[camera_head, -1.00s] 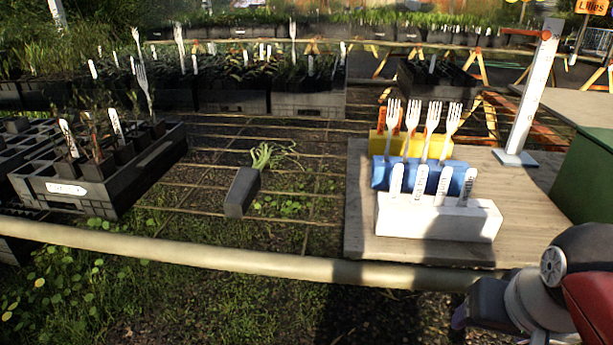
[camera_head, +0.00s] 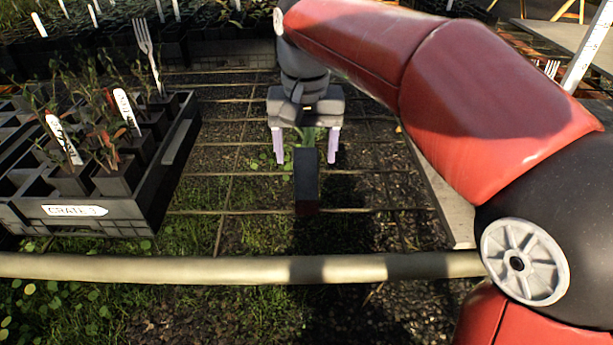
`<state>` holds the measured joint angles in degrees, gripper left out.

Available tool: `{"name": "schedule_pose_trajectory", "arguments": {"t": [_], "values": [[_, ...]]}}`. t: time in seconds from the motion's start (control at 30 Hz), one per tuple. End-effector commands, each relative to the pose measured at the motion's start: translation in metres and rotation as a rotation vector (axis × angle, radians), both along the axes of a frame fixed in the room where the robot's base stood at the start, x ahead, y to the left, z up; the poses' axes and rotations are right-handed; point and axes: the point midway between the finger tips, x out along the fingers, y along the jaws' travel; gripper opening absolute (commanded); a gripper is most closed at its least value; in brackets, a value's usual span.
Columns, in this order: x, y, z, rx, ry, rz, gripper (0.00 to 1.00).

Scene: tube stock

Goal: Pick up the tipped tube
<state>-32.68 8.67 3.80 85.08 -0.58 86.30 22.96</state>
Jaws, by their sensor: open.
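The tipped tube (camera_head: 306,180) is a dark square pot lying on its side on the wire bench, with its closed end toward me. A bit of its green plant shows at its far end; the rest is hidden under my gripper. My gripper (camera_head: 306,149) is open, pointing down over the far part of the tube. One pale finger is on the left of the tube and one on the right, with a gap on each side. I cannot tell how far the fingertips are above the mesh.
A black crate (camera_head: 100,213) labelled "CRATE 3" stands on the left with several upright plant tubes, white labels and a fork. A pale rail (camera_head: 200,267) runs across the front. The mesh around the tube is clear.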

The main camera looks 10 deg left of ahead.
Motion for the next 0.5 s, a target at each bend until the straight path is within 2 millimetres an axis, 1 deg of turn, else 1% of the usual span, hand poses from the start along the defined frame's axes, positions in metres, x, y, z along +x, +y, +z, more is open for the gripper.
{"name": "schedule_pose_trajectory", "arguments": {"t": [0.03, 0.2, 0.3, 0.5], "values": [[0.0, 0.0, -0.01, -0.002, 0.004, 0.001, 0.68], [0.001, 0.0, -0.033, -0.001, 0.002, 0.001, 0.68], [0.001, 0.0, -0.038, 0.0, 0.0, 0.0, 0.68], [0.002, 0.0, -0.038, 0.0, -0.001, 0.0, 0.68]]}}
